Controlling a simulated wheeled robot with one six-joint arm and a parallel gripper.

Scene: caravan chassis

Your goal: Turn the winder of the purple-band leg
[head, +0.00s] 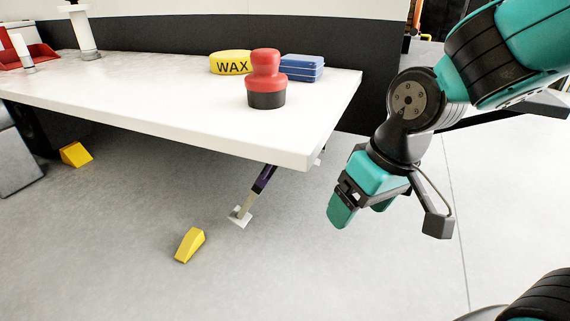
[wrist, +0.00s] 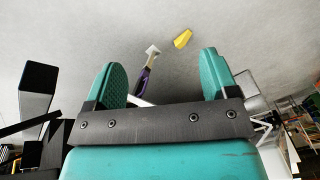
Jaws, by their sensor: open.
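The purple-band leg (head: 262,181) slants down from under the near right corner of the white top to a pale square foot on the floor. It also shows between my fingers in the wrist view (wrist: 145,79), beyond them. A small pale piece (head: 318,160) juts out under the right edge of the top; I cannot tell if it is the winder. My gripper (head: 361,212) is open and empty, pointing down to the right of the corner, apart from the leg. Its two teal fingers (wrist: 161,66) stand wide apart in the wrist view.
The white top (head: 170,105) carries a red-and-black knob-shaped tool (head: 266,80), a yellow WAX tin (head: 231,62) and blue blocks (head: 302,67). A yellow wedge (head: 189,245) lies near the leg's foot; another (head: 76,154) lies farther left. The floor below my gripper is clear.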

